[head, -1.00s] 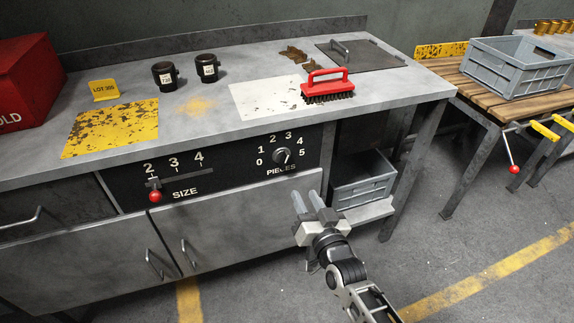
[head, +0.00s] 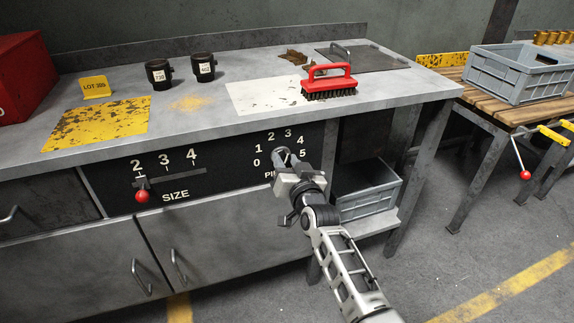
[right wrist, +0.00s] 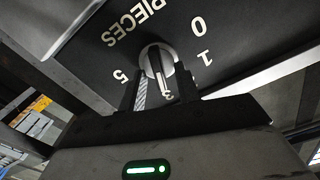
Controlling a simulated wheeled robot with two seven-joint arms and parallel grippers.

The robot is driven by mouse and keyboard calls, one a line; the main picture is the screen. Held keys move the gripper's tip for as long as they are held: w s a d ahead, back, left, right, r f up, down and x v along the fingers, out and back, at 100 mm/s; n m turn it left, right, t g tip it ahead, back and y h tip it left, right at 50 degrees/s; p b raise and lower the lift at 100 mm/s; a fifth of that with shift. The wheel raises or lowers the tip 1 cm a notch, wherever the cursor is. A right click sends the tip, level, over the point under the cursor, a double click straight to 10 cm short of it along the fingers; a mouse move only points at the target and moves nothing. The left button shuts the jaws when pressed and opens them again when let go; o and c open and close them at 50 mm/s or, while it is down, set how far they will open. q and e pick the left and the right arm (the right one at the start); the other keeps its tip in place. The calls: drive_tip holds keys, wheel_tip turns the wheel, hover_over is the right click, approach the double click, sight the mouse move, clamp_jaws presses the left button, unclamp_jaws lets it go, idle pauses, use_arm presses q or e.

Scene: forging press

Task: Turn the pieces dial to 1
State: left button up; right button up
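The pieces dial (right wrist: 157,62) is a round knob with a raised bar on the black panel. In the right wrist view its bar points to about the 3; the 2 and 4 are hidden there. In the head view my right gripper (head: 284,160) is at the dial and covers most of it and part of the PIECES label. In the right wrist view my right gripper (right wrist: 160,88) is open, with one finger on each side of the dial's bar and small gaps showing. I cannot tell whether the fingertips touch the knob. My left gripper is not in view.
The size slider (head: 142,195) with a red knob is left on the same panel. Cabinet doors with handles lie below. A grey crate (head: 366,206) sits on the low shelf at right. A red brush (head: 328,82) and two black cups stand on the bench top (head: 215,118).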

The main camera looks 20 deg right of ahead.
drive_tip(key=shift+c, duration=0.3)
clamp_jaws()
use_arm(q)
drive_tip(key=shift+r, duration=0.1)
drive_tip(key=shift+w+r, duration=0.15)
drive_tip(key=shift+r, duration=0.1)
use_arm(e)
drive_tip(key=shift+n, duration=0.4)
drive_tip(key=n+p, duration=0.2)
drive_tip(key=shift+a+n, duration=0.15)
drive_tip(key=shift+n, duration=0.25)
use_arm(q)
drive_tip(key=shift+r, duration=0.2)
use_arm(e)
drive_tip(key=n, duration=1.2)
drive_tip(key=shift+a+f, duration=0.25)
drive_tip(key=shift+f, duration=0.05)
